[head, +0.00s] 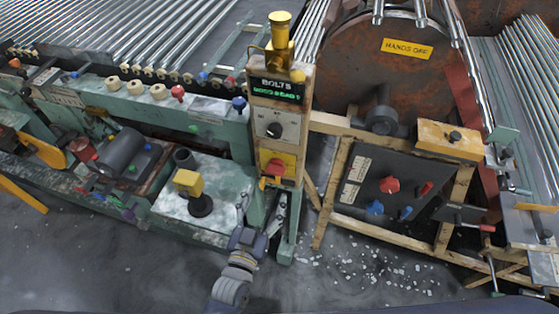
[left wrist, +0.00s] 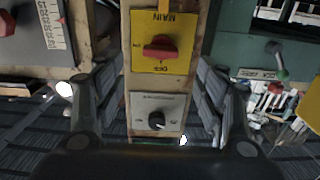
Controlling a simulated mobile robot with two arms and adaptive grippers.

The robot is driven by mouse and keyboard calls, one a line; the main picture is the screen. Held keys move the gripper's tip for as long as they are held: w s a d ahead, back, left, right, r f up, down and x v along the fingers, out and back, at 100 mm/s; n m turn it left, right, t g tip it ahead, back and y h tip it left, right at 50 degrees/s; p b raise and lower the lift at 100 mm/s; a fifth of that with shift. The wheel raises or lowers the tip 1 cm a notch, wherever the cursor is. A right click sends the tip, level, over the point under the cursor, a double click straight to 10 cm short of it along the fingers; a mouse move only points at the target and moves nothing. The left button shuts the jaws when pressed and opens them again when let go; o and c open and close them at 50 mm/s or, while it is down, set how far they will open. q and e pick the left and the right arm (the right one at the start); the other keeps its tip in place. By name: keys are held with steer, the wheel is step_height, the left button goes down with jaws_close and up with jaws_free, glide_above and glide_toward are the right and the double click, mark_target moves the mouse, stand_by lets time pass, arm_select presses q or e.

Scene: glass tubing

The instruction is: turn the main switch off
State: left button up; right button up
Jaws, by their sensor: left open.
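The main switch is a red knob (head: 275,167) on a yellow plate (head: 289,160), low on the front of a narrow upright post. In the left wrist view the picture is upside down, and the red knob (left wrist: 160,46) lies roughly crosswise on the yellow plate (left wrist: 177,65) marked MAIN and OFF. My left gripper (head: 262,204) is open and empty, just below the switch in the head view. In the left wrist view its fingers (left wrist: 158,82) stand apart on both sides of the post, not touching the knob. My right gripper is not in view.
A black dial (head: 273,130) on a white plate sits above the switch, under a green-lit display (head: 276,91). A yellow lamp (head: 280,35) tops the post. A green machine bench (head: 225,170) stands left; a dark panel (head: 350,215) with coloured knobs stands right.

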mark_target(274, 174)
arm_select(q)
steer(key=x, duration=0.4)
steer(key=shift+w+d+r, duration=0.1)
steer(key=shift+w+r, duration=0.05)
steer(key=shift+w, duration=0.25)
steer(key=x, duration=0.4)
steer(key=shift+p, duration=0.35)
steer(key=shift+w+d+f, duration=0.1)
steer(key=shift+w+f, duration=0.15)
steer(key=shift+w, duration=0.15)
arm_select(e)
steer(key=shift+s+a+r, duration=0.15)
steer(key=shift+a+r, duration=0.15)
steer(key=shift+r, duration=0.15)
arm_select(q)
steer(key=c, duration=1.1)
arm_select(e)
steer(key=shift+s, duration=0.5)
